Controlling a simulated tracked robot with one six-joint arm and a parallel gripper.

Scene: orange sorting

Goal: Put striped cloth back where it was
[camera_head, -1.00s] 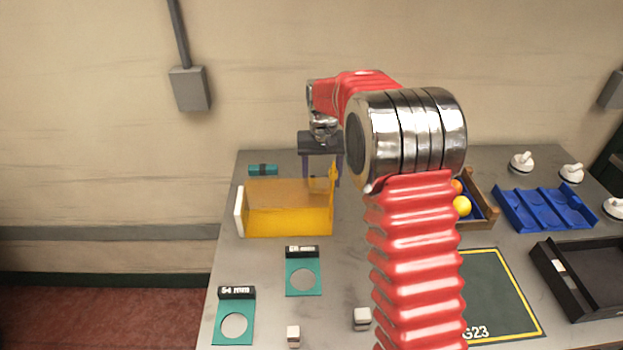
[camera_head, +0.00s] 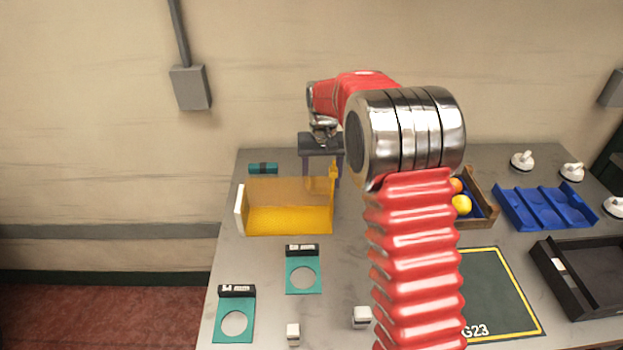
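No cloth with clear stripes shows. A small teal roll with a dark band (camera_head: 263,168) lies at the back left of the table; I cannot tell whether it is the striped cloth. My gripper (camera_head: 321,180) points down at the back of the table, right of that roll and behind the right end of the yellow see-through bin (camera_head: 285,220). Its two dark fingers stand apart with nothing visible between them. The fingertips are partly hidden by the bin's edge.
Two teal plates with round holes (camera_head: 303,255) (camera_head: 224,332) and small white-grey blocks (camera_head: 362,318) lie in front. Right of my arm are a wooden crate (camera_head: 484,200) with oranges, a blue tray (camera_head: 541,190), a black tray (camera_head: 557,290) and a yellow-edged mat (camera_head: 500,300).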

